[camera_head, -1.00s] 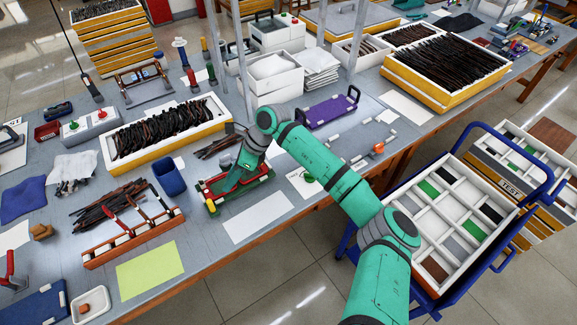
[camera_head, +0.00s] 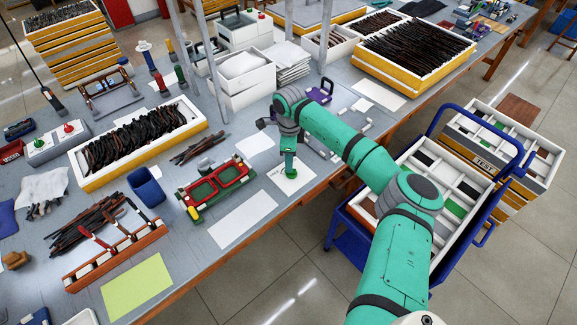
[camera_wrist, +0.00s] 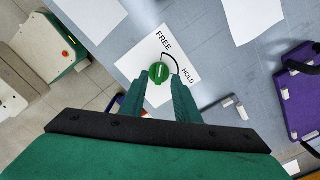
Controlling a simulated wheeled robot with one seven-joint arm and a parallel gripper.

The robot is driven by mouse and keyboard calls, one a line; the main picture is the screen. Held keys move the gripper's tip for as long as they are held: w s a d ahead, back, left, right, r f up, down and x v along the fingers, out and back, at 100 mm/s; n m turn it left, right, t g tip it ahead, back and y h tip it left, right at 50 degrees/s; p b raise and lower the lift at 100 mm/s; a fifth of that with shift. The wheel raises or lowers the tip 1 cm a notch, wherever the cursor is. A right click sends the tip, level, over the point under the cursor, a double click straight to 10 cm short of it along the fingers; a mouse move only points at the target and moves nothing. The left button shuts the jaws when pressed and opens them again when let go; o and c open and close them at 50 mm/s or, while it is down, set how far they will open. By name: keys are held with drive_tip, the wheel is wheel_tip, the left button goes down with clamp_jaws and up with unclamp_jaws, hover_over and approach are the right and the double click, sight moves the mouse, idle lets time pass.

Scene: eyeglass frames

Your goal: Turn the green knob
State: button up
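The green knob (camera_wrist: 160,72) is round with a pale ridge across it, and sits on a white card (camera_wrist: 150,45) marked FREE and HOLD, with a black curved line between the words. My gripper (camera_wrist: 159,77) is open above the knob, its two green fingers apart with the knob showing between their tips. I cannot tell whether the fingers touch it. In the head view the knob (camera_head: 290,174) is mostly hidden under my gripper, and the card (camera_head: 300,182) lies near the table's front edge.
A purple fixture (camera_wrist: 300,90) is on the other side. A blue cart (camera_head: 352,222) with a compartment tray stands at the right. A blank white sheet (camera_head: 243,219) lies in front.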

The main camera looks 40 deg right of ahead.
drive_tip(key=shift+f, duration=1.85)
drive_tip(key=shift+c, duration=0.6)
clamp_jaws()
